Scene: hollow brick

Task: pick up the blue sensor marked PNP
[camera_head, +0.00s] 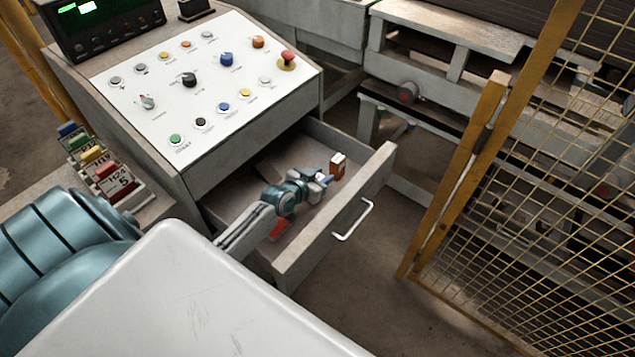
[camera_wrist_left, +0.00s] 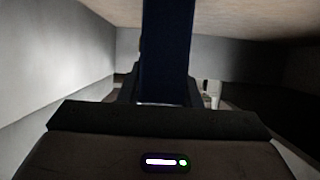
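The drawer (camera_head: 330,228) under the control panel is pulled open, and my left arm reaches down into it. My left gripper (camera_head: 321,178) is low inside the drawer, near its front right. In the left wrist view a dark blue block, the blue sensor (camera_wrist_left: 166,50), stands between the dark fingers and fills the gap. The fingers look shut on it. Its top runs out of the picture, and no PNP mark can be read. In the head view the gripper mostly hides it. My right gripper is not in view.
A brown box with a white top (camera_head: 337,167) is just right of the gripper. A red item (camera_head: 278,229) lies below my forearm in the drawer. A yellow mesh fence (camera_head: 530,160) stands at right; coloured tags (camera_head: 104,170) stand at left.

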